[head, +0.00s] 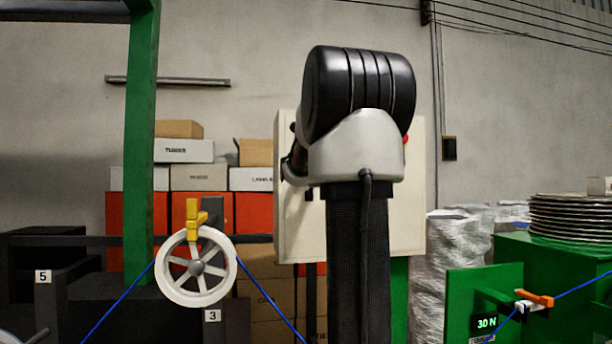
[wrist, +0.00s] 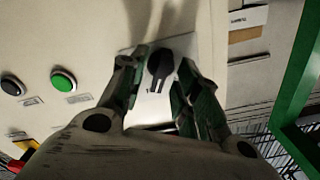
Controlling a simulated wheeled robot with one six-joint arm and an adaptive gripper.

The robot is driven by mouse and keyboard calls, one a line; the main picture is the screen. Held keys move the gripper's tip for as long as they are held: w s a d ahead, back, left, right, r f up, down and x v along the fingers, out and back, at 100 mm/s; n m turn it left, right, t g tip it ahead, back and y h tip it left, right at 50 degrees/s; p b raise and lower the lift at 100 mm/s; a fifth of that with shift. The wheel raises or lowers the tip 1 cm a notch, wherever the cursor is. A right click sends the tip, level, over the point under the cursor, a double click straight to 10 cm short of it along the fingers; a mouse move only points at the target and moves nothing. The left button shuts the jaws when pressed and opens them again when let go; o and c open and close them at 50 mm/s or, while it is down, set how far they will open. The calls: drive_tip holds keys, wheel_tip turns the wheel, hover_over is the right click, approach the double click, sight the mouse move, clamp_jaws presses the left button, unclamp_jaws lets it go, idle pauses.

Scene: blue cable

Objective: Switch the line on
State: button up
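The cream control cabinet (head: 411,220) stands in the middle of the head view, largely hidden behind my arm. In the wrist view its panel face (wrist: 50,35) carries a black rotary switch (wrist: 158,72) on a pale plate. My gripper (wrist: 164,66) is open, with one finger on each side of the switch knob. I cannot tell whether either finger touches it. A green push button (wrist: 63,79) and a black push button (wrist: 13,86) sit to the left. My gripper is hidden in the head view.
A blue cable (head: 271,300) runs over a white spoked wheel (head: 167,281) under a yellow clamp (head: 194,217). A green post (head: 141,130) rises at left. A green machine (head: 572,275) with an orange-handled part (head: 534,298) and a "30 N" display (head: 487,323) stands right.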

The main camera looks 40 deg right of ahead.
drive_tip(key=v, duration=1)
drive_tip(key=shift+s, duration=0.15)
